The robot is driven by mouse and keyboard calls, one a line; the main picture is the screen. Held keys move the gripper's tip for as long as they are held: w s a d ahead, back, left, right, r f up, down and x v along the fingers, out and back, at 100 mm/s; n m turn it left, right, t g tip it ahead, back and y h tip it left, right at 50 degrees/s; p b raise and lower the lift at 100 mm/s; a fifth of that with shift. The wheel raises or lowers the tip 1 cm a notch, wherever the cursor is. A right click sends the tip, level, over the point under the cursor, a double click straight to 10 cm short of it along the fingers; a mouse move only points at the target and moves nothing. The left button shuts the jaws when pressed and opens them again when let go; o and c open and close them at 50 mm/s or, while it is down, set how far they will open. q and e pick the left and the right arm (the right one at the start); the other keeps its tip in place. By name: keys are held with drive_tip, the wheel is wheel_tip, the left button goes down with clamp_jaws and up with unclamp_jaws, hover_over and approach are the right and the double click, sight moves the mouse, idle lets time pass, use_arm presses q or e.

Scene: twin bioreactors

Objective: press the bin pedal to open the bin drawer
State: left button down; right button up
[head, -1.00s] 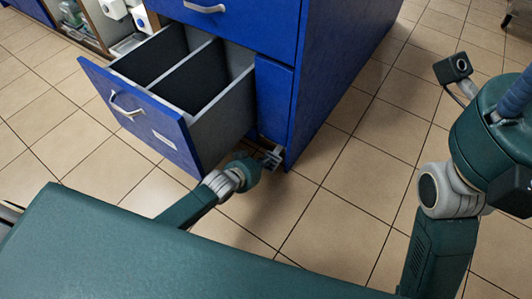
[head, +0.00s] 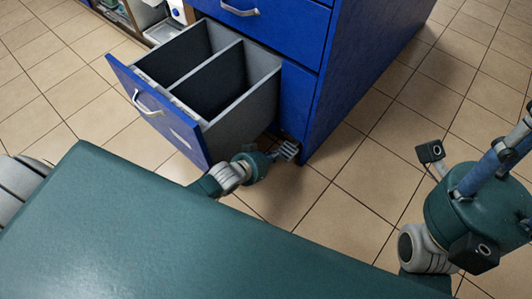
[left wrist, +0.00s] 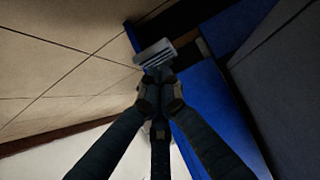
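The bin drawer (head: 155,118) stands pulled out of the blue cabinet (head: 345,70), showing two grey compartments. A grey ribbed pedal (head: 288,150) sits low by the cabinet's front corner, and it also shows in the left wrist view (left wrist: 155,53). My left gripper (head: 270,157) is low beside the drawer, just short of the pedal. In the left wrist view its fingers (left wrist: 160,88) are closed together with nothing between them, their tips close to the pedal. I cannot tell whether they touch it. My right arm is at the right edge, with its fingers out of view.
The open drawer overhangs the floor near my left arm. A shelf with small white items (head: 165,25) stands at the upper left. The tiled floor (head: 365,190) is clear to the right of the cabinet.

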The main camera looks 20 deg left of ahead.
use_arm(q)
drive_tip(key=p+v, duration=0.2)
drive_tip(key=v, duration=0.3)
drive_tip(key=shift+s+a, duration=0.15)
drive_tip(key=shift+s, duration=0.05)
